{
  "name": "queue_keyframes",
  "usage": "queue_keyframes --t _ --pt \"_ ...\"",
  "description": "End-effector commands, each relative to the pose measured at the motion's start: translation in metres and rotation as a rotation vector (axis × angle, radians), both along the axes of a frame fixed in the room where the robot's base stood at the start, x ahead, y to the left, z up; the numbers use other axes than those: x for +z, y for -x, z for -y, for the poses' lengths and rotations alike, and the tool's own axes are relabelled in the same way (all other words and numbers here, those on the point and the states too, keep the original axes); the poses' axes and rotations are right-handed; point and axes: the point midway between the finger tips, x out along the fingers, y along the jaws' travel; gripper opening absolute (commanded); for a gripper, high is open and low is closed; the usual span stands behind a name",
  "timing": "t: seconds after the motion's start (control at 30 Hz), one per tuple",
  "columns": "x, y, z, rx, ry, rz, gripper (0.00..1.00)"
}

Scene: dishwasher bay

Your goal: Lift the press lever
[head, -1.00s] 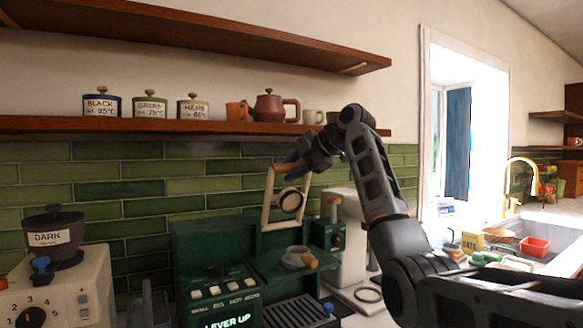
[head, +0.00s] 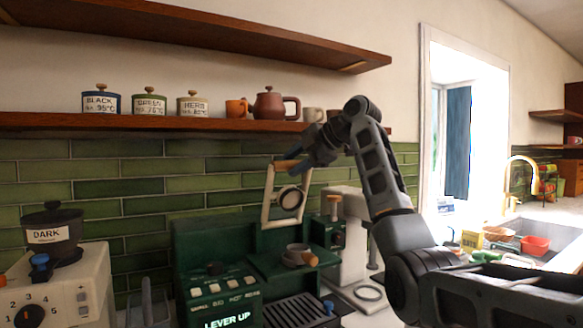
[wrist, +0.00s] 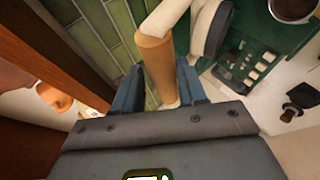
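The press lever (head: 267,200) is a cream frame raised upright above the green press (head: 200,245), with a wooden handle (head: 286,164) across its top. The lit text on the press reads "LEVER UP". My gripper (head: 305,158) is at the right end of the handle. In the wrist view the wooden handle (wrist: 155,60) lies between and just beyond the two blue fingers of my gripper (wrist: 160,85). The fingers look spread, one on each side of the handle. Contact is hard to judge.
A wooden shelf (head: 200,123) with canisters, a teapot (head: 270,104) and cups runs close behind and above my gripper. A grinder (head: 55,290) stands at left. A cream machine (head: 350,235) stands right of the press. A sink (head: 545,240) is at far right.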

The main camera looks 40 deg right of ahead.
Motion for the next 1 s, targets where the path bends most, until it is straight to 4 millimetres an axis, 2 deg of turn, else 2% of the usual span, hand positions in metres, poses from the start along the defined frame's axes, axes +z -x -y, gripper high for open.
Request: queue_keyframes --t 0.2,0.4,1.0 --pt "0.019 0.031 0.007 -0.003 0.004 0.005 0.4" --pt "0.031 0.048 0.01 -0.003 0.002 0.003 0.4" --pt "0.032 0.051 0.01 -0.002 0.001 0.001 0.4"
